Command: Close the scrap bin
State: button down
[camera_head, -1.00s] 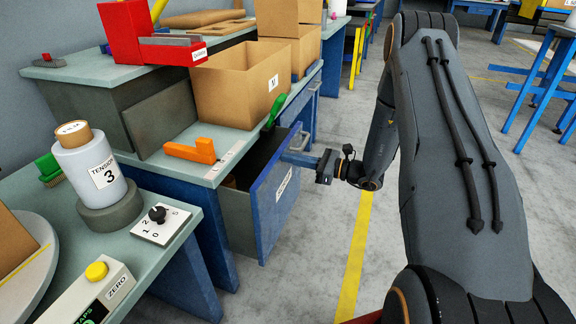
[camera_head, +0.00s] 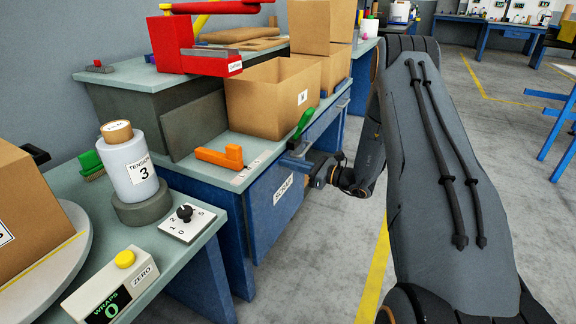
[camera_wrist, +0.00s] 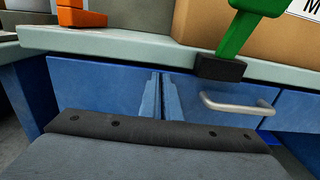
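The scrap bin (camera_head: 275,204) is a blue drawer-like bin with a white label, under the bench top in the head view. Its front sits about flush with the bench front, and its inside is hidden. My gripper (camera_head: 297,163) is at the upper right part of the bin front, close against it, below the green-handled tool. In the wrist view, the blue front (camera_wrist: 105,88) fills the left middle beneath the bench edge. A dark bolted bar covers its lower part.
An orange clamp (camera_head: 222,157), a green-handled tool (camera_head: 303,123) and a cardboard box (camera_head: 262,97) are on the bench above. A drawer with a metal handle (camera_wrist: 238,105) adjoins on the right.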

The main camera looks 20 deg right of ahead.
jog(key=shift+w+a+r, duration=0.1)
jog(key=shift+w+a, duration=0.05)
jog(key=shift+a, duration=0.2)
jog(key=shift+d, duration=0.1)
